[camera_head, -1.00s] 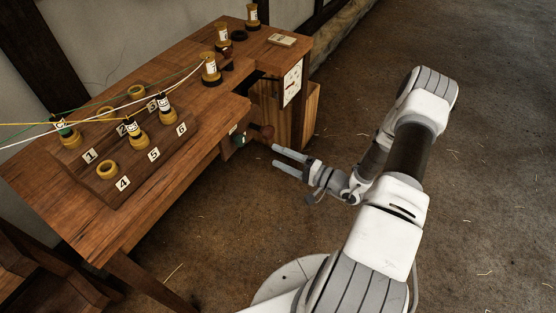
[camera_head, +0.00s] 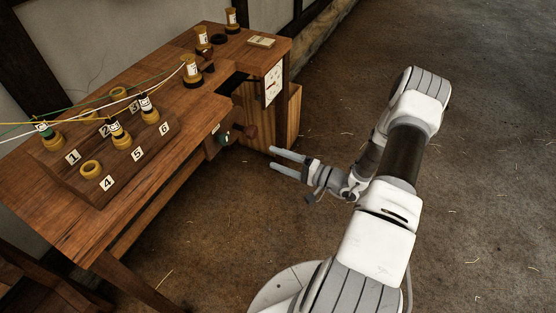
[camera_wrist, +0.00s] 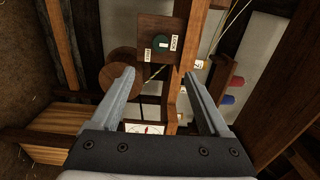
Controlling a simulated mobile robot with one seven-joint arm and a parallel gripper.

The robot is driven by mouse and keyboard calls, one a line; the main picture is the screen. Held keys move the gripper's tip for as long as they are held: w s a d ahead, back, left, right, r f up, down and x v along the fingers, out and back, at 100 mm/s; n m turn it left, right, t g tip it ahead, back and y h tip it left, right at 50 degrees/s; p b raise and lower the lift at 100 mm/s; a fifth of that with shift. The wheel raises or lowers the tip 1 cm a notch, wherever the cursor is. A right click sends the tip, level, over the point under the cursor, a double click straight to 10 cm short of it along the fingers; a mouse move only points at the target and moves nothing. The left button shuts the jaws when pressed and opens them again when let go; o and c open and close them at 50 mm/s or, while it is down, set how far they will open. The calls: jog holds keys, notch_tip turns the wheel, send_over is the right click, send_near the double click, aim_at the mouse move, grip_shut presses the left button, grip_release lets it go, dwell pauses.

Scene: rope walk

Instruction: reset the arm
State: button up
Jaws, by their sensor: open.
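My gripper (camera_head: 288,161) is open and empty. In the head view it hangs in free air to the right of the wooden bench (camera_head: 65,215), over the floor, apart from the bench's side. In the wrist view its two fingers (camera_wrist: 160,100) are spread wide with nothing between them. Beyond them are a round wooden piece (camera_wrist: 120,67) and a square wooden plate with a green knob (camera_wrist: 161,43) and small labels, one reading LOCK.
The bench carries a numbered board (camera_head: 120,168) with several bobbins and strings. A dial (camera_head: 273,83) faces outward at its right end, beside a wooden box (camera_head: 293,115). Bobbins and a small block (camera_head: 261,41) stand at the back. The floor (camera_head: 490,170) at right is clear.

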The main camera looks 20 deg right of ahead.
dwell(0.4)
jog(key=s+a+r+n+g+p, duration=0.25)
jog(key=a+r+n+g, duration=0.2)
jog(key=r, duration=0.35)
jog(key=s+a+r+n+g+p, duration=0.1)
jog(key=s+a+r+n+g, duration=0.2)
jog(key=a+r+g, duration=0.35)
jog(key=s+a+r+n+g+p, duration=0.2)
jog(key=s+a+r+n+g, duration=0.1)
jog(key=r, duration=0.7)
jog(key=s+d+r+t+h+p, duration=0.3)
jog(key=s+r+t+h, duration=0.2)
jog(key=s+r+h, duration=0.6)
jog(key=shift+s+d+r+t+p, duration=0.15)
jog(key=shift+s+r+t+p, duration=0.2)
jog(key=shift+s+r, duration=1.9)
jog(key=shift+w+r+m, duration=0.25)
jog(key=shift+w+r, duration=0.55)
jog(key=shift+w, duration=0.05)
